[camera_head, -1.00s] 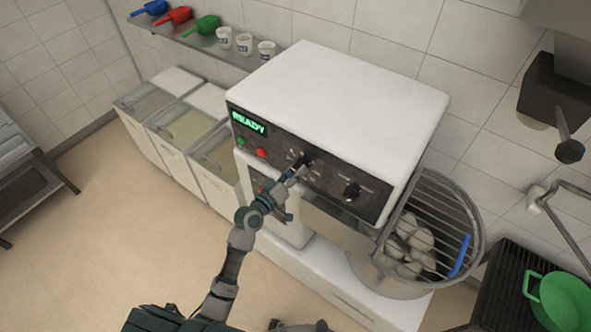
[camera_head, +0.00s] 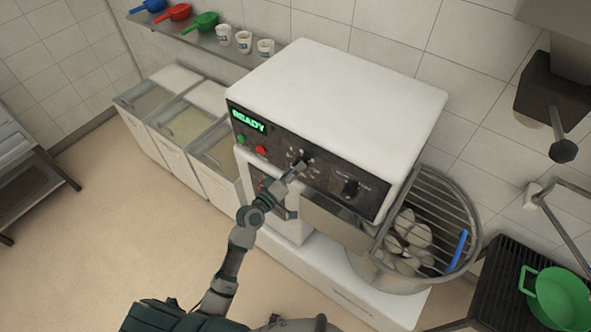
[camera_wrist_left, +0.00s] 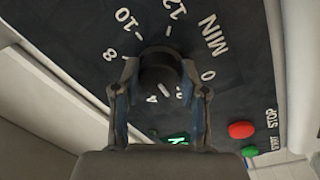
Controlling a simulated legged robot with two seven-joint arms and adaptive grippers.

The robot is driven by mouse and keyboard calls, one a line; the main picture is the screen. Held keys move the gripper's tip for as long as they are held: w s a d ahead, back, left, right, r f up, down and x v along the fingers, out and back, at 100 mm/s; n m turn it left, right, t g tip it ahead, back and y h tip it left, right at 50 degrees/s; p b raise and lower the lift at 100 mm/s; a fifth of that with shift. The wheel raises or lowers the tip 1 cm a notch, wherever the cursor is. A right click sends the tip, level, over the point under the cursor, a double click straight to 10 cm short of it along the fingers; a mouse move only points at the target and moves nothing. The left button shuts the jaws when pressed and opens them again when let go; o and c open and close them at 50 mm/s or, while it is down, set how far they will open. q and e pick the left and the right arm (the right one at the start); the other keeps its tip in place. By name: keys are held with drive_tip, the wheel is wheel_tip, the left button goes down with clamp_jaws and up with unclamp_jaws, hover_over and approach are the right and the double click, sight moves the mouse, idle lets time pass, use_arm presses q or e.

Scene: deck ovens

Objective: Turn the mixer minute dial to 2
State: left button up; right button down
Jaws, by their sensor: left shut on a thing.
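The mixer minute dial is a dark round knob (camera_wrist_left: 160,72) on the black control panel, marked MIN in the left wrist view. The numbers 12, 10, 8, 4 and 0 can be read around it; the 2 I cannot make out. My left gripper (camera_wrist_left: 160,90) has one finger on each side of the knob and is shut on it. In the head view the left gripper (camera_head: 297,170) reaches the panel from below and partly covers the dial (camera_head: 305,157). Which number the dial points to I cannot tell. My right gripper is not in view.
A second dark knob (camera_head: 350,188) sits right of the dial. A green READY display (camera_head: 248,120), a red button (camera_head: 261,150) and a green button (camera_head: 241,139) are at left. The wire-guarded mixer bowl (camera_head: 405,268) stands at lower right.

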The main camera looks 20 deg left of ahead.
use_arm(q)
drive_tip(key=o, duration=1.1)
drive_tip(key=shift+w+a, duration=0.1)
drive_tip(key=shift+o, duration=0.2)
drive_tip(key=v, duration=1.2)
drive_tip(key=shift+w+f, duration=0.1)
